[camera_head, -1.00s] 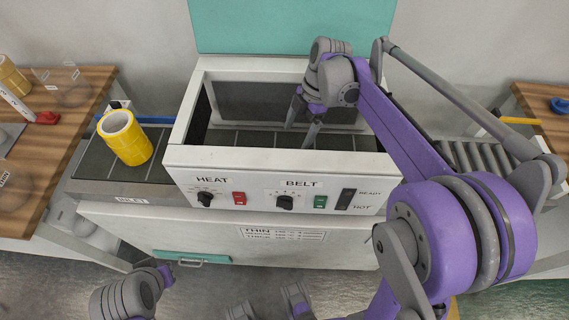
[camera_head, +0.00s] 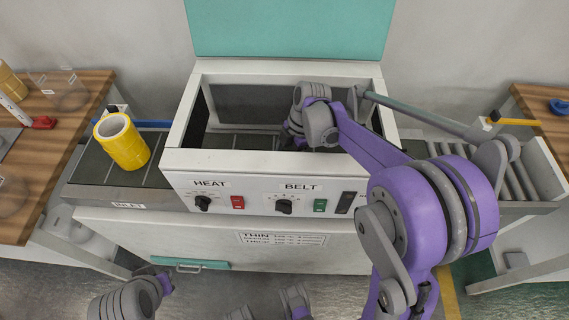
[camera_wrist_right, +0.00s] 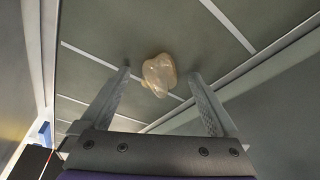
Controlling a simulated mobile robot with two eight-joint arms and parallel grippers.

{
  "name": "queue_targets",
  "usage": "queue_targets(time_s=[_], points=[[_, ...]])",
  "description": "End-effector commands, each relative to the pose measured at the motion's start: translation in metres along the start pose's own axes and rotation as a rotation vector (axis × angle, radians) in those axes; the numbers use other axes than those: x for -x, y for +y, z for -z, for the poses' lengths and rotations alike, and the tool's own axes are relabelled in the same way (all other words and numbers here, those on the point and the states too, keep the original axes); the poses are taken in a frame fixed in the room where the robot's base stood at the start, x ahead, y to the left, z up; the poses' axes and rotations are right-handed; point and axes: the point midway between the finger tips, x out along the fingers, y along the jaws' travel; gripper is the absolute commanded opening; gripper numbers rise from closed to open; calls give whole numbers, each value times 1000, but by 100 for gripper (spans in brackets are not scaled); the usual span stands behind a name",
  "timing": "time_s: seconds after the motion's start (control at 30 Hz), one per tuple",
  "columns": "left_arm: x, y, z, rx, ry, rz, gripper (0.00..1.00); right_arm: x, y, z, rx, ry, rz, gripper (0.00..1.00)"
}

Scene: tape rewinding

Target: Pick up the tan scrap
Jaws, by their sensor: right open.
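The tan scrap (camera_wrist_right: 159,75) is a small crumpled lump on the dark belt (camera_wrist_right: 240,72) inside the machine, seen in the right wrist view. My right gripper (camera_wrist_right: 160,80) is open, with its fingers on either side of the scrap in that view; I cannot tell how far above it they are. In the head view the right arm reaches down into the open machine (camera_head: 258,160), and its fingers and the scrap are hidden there. A left arm part (camera_head: 128,298) shows at the bottom left, but its fingertips are not clearly visible.
The machine's front and side walls surround the right gripper, with its teal lid (camera_head: 290,28) up behind. A yellow tape roll (camera_head: 124,146) stands on the inlet belt at left. Wooden tables (camera_head: 60,140) flank both sides; rollers (camera_head: 515,182) lie at right.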

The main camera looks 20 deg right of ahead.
Motion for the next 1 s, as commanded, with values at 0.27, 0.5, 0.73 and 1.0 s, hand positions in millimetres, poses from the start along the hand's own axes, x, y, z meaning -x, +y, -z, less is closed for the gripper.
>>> queue_targets(time_s=[0.27, 0.5, 0.73, 1.0], points=[[0, 0, 0, 0, 0, 0, 0, 0, 0, 0, 0, 0, 0, 63], [0, 0, 0, 0, 0, 0, 0, 1, 0, 0, 0, 0, 0, 20], [0, 0, 0, 0, 0, 0, 0, 1, 0, 0, 0, 0, 0, 7], [4, 0, 2, 0, 1, 0, 0, 25, 0, 8, 0, 0, 0, 7]])
